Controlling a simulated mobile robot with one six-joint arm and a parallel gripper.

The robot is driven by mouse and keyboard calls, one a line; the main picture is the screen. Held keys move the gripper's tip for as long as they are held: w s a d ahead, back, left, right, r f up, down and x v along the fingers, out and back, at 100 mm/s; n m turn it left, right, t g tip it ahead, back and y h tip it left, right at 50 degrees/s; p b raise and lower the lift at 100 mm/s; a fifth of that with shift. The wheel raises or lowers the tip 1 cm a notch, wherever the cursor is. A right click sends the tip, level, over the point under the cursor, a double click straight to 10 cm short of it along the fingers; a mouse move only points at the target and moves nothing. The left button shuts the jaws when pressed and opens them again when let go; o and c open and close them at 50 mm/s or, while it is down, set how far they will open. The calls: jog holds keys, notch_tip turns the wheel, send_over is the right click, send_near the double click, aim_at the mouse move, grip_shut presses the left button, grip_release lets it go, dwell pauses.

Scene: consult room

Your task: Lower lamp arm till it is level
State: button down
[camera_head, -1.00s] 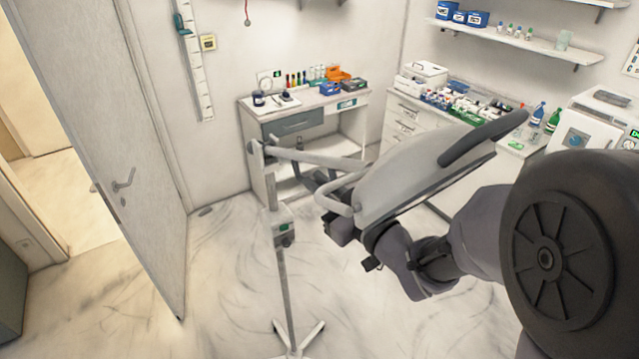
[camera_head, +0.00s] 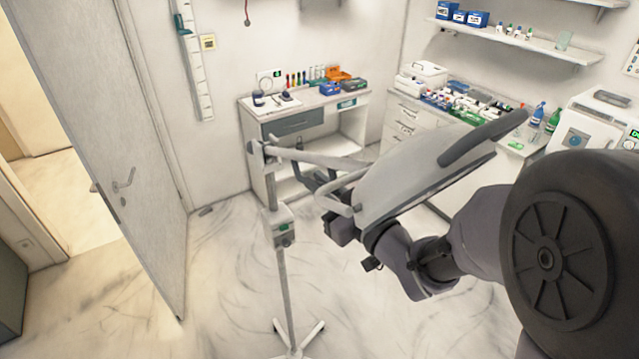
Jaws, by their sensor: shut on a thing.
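The floor-standing lamp is in the middle of the head view, with a thin upright pole (camera_head: 281,270). Its pale lamp arm (camera_head: 318,159) runs from the joint at the pole's top to the right, sloping slightly down in the picture. The arm's far end is hidden behind the large grey lamp head (camera_head: 410,170), which is tilted. A pale looped handle (camera_head: 334,202) sticks out on the head's left side. My gripper (camera_head: 338,212) is at this handle, shut on it. The fingertips are small and partly hidden by the handle and lamp head.
A small desk (camera_head: 300,110) with bottles and boxes stands behind the lamp. A white drawer cabinet (camera_head: 405,120) with supplies is at the back right, below a wall shelf (camera_head: 520,42). An open door (camera_head: 120,130) is at the left.

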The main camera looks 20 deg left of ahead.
notch_tip(320, 180, down, 12)
jog(key=t+y+b, duration=0.2)
jog(key=y+b, duration=0.2)
jog(key=b, duration=3)
jog(key=shift+r+n+t, duration=0.15)
jog(key=shift+n+t, duration=0.15)
jog(key=shift+r, duration=0.1)
jog(key=c, duration=1.5)
grip_release()
jog(key=shift+o, duration=0.2)
jog(key=shift+r, duration=0.1)
jog(key=shift+d, duration=0.1)
jog(key=b+v, duration=0.1)
jog(key=v, duration=1.6)
jog(key=shift+f, duration=0.3)
